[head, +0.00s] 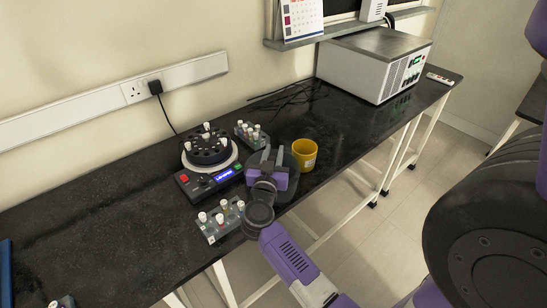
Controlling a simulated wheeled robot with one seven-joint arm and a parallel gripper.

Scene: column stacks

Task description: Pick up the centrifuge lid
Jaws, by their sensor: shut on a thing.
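The centrifuge (186,188) stands on the black bench with its rotor uncovered and several white-capped tubes in it. Its display is lit blue. The centrifuge lid (293,164) appears as a dark, round, see-through disc to the right of the centrifuge, near the bench's front edge. My gripper (267,160) is over the lid and shut on it. The gripper and wrist hide much of the lid and the grip itself. I cannot tell whether the lid touches the bench.
A yellow cup (305,154) stands close to the right of the lid. One tube rack (252,136) is behind, and another (217,224) is in front, left of my wrist. A grey bench instrument (365,70) stands at the far right. The bench's left part is mostly clear.

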